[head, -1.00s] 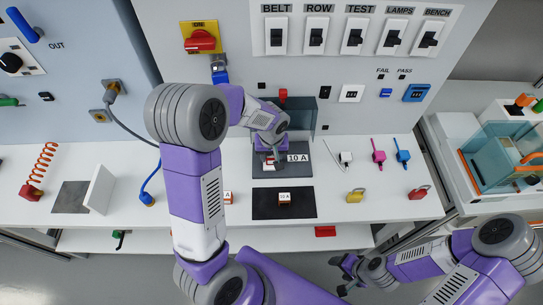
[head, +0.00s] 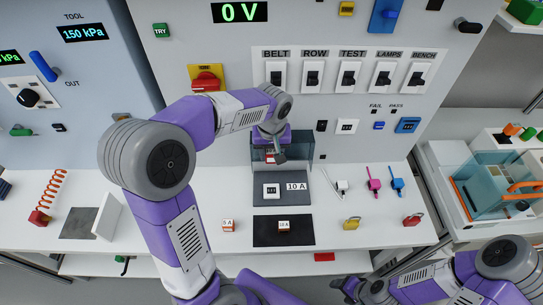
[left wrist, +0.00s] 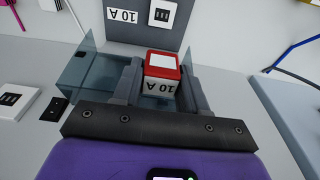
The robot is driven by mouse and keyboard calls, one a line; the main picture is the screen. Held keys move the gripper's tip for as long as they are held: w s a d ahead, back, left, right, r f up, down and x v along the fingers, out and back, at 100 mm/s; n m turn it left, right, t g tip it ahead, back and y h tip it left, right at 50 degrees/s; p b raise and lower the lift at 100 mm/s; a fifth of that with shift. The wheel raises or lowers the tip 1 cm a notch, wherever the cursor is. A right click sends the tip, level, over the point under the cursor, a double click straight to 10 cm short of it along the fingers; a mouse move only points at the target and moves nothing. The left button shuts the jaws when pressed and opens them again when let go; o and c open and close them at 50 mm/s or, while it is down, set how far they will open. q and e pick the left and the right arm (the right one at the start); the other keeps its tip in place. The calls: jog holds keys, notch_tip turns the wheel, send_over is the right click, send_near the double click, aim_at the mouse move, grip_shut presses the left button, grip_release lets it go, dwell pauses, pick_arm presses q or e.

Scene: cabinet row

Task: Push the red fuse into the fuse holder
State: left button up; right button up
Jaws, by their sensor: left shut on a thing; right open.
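A red fuse with a white top and a white "10 A" side (left wrist: 162,80) is between the fingers of my left gripper (left wrist: 163,92) in the left wrist view. In the head view its red and white edge (head: 270,157) shows under my left gripper (head: 274,158), which is shut on it in front of the cabinet. The clear teal housing of the fuse holder (head: 303,147) is right behind the gripper; it also shows in the left wrist view (left wrist: 88,65). My arm hides the holder's inside, so I cannot tell whether the fuse touches it. My right gripper (head: 342,284) is open and empty at bottom right.
A grey mat (head: 297,200) with a "10 A" label and a white square with a black mark lies in front. Two smaller fuses (head: 228,225) (head: 284,227) stand nearer, one on a black mat (head: 261,238).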

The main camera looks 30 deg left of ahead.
dwell(0.3)
pick_arm(q)
jog(key=b, duration=0.4)
send_over(272, 190)
notch_tip(272, 190, down, 11)
jog(key=shift+s, duration=0.15)
jog(key=shift+f+b, duration=2)
jog(key=shift+f, duration=0.9)
jog(key=shift+f+b, duration=0.55)
jog(key=shift+b, duration=0.1)
jog(key=o, duration=1.2)
jog(key=shift+c, duration=0.2)
